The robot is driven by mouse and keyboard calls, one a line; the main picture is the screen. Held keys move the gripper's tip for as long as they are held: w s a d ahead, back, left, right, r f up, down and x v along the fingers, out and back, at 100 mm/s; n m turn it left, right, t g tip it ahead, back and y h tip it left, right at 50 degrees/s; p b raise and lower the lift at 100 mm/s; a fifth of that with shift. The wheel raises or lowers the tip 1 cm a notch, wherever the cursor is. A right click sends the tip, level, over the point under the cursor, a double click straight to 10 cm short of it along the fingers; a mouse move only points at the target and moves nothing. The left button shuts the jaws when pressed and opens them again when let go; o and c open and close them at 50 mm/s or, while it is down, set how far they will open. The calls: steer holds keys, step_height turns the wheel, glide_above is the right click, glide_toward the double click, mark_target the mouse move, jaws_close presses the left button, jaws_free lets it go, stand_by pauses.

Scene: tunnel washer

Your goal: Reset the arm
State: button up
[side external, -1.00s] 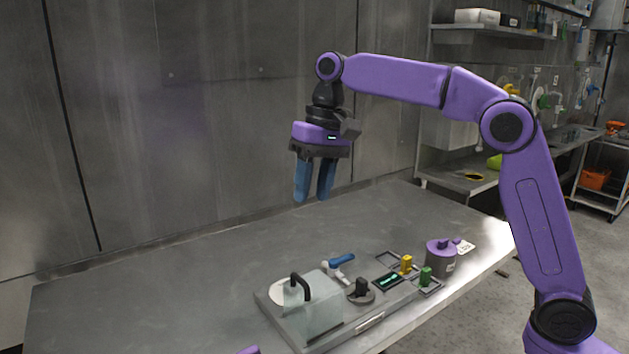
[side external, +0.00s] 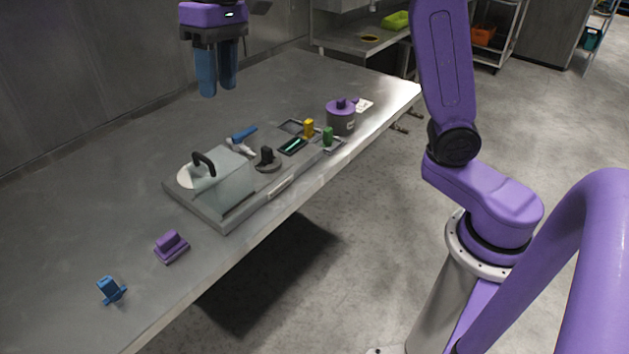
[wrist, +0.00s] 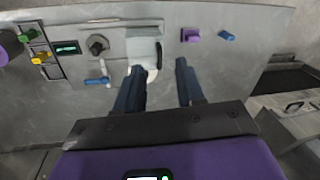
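My gripper (side external: 217,91) hangs above the back part of the steel table (side external: 100,190), pointing down. It also shows in the wrist view (wrist: 159,67); its two blue fingers are apart with nothing between them. It is well above the tabletop and touches nothing. Below and in front of it stands the grey washer unit (side external: 275,191), with a clear cover with a black handle (side external: 203,163), a black knob (side external: 267,156), a blue-handled lever (side external: 243,135), a yellow block (side external: 308,128) and a green block (side external: 327,137).
A purple round pot (side external: 340,118) stands near the table's right end beside a white label. A purple block (side external: 171,246) and a small blue piece (side external: 111,290) lie at the front left. The back of the table is clear. A shelf cart (side external: 490,40) stands behind.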

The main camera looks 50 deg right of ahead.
steer(key=s+d+f+n, duration=0.3)
steer(key=s+d+f, duration=0.1)
steer(key=s, duration=0.5)
steer(key=s+d+f+n+h, duration=0.1)
steer(key=s+d+f+n, duration=0.3)
steer(key=s, duration=0.5)
steer(key=s+d+f+n, duration=0.3)
steer(key=s+d+f, duration=0.2)
steer(key=s+f, duration=0.2)
steer(key=s, duration=0.2)
steer(key=shift+s+d+f, duration=0.15)
steer(key=shift+s+d, duration=0.05)
steer(key=shift+s, duration=0.15)
